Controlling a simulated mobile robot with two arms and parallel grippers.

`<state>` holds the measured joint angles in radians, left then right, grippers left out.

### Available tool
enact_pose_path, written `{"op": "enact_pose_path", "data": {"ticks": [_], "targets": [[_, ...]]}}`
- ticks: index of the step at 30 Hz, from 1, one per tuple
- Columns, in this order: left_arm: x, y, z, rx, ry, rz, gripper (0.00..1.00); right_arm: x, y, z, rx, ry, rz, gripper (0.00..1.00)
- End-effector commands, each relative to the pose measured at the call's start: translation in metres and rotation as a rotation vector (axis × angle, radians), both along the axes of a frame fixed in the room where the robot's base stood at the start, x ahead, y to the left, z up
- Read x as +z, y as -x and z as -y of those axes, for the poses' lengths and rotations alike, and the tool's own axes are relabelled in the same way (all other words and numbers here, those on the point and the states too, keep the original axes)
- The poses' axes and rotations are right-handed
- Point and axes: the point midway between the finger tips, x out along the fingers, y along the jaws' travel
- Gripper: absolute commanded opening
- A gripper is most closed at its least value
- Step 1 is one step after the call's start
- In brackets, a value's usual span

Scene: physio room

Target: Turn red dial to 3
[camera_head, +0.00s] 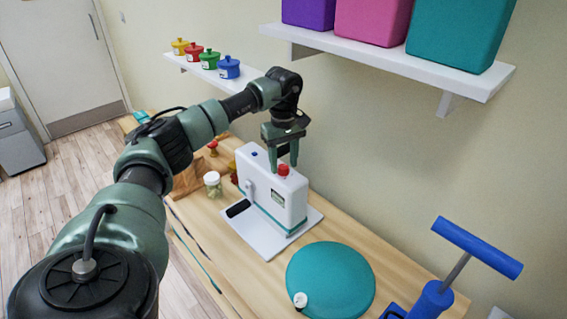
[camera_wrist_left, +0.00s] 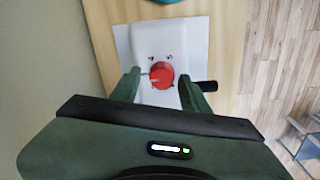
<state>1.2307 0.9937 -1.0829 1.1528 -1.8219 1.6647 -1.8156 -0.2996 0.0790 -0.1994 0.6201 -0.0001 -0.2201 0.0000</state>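The red dial (camera_head: 283,170) sits on top of a white machine (camera_head: 262,192) that stands on a white base plate on the wooden table. My left gripper (camera_head: 283,160) is above the machine, pointing down at the dial. In the left wrist view the dial (camera_wrist_left: 162,75) lies between the two fingertips (camera_wrist_left: 160,84), with a gap visible on each side, so the fingers are open. Small dark marks show on the white top near the dial, but I cannot read any numbers. My right gripper is not in view.
A teal round cushion (camera_head: 330,280) and a blue T-handled pump (camera_head: 462,262) are on the table to the right. A small jar (camera_head: 212,184) stands left of the machine. A wall shelf (camera_head: 400,62) with large coloured boxes hangs above right; a smaller shelf (camera_head: 218,74) holds several coloured pots.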

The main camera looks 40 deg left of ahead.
Motion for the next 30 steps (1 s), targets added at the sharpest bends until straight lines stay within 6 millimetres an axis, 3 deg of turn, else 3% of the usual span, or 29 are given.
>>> {"op": "enact_pose_path", "data": {"ticks": [11,24,30], "targets": [[0.000,0.001,0.001,-0.001,0.000,-0.008,0.52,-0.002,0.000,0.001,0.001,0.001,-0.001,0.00],[0.065,0.001,0.000,0.000,0.001,-0.004,0.52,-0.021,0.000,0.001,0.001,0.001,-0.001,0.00],[0.076,0.001,0.000,-0.001,0.000,-0.005,0.52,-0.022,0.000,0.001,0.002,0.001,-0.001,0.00]]}}
